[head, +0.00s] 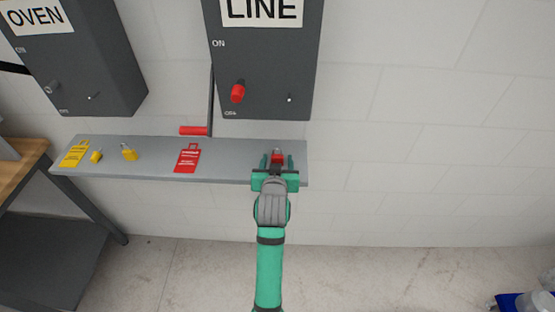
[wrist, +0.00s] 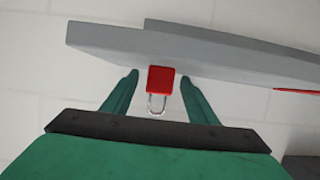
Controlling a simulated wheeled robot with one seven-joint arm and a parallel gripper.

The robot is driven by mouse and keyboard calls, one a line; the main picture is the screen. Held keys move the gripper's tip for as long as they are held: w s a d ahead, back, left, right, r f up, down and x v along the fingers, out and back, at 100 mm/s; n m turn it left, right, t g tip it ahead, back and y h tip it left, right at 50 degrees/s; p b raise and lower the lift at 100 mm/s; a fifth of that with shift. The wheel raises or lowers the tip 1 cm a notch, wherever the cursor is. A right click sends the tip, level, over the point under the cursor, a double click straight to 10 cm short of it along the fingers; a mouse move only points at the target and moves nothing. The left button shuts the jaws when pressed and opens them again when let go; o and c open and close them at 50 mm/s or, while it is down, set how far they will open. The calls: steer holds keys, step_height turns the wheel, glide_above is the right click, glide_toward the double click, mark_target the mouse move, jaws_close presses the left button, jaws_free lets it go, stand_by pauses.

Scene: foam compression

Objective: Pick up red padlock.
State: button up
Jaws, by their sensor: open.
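The red padlock (head: 277,157) lies near the right end of the grey shelf (head: 225,165) in the head view. In the wrist view the padlock (wrist: 160,80) shows its red body over the shelf's edge region, with its metal shackle pointing toward my gripper. My gripper (head: 276,162) is open, with one green finger on each side of the padlock. In the wrist view my gripper's fingertips (wrist: 158,78) flank the padlock with a visible gap on both sides. The fingers do not appear to touch it.
A red tag (head: 187,158), yellow padlocks (head: 128,152) (head: 96,156) and a yellow tag (head: 74,153) lie farther left on the shelf. The LINE box (head: 265,75) with a red-handled lever (head: 194,131) hangs above. A wooden-topped table (head: 20,172) stands at left.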

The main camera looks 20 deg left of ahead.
steer(key=shift+w+a+f, duration=0.1)
steer(key=shift+w+f, duration=0.05)
steer(key=shift+w, duration=0.2)
steer(key=shift+c, duration=0.3)
steer(key=c, duration=1.1)
steer(key=shift+r, duration=0.2)
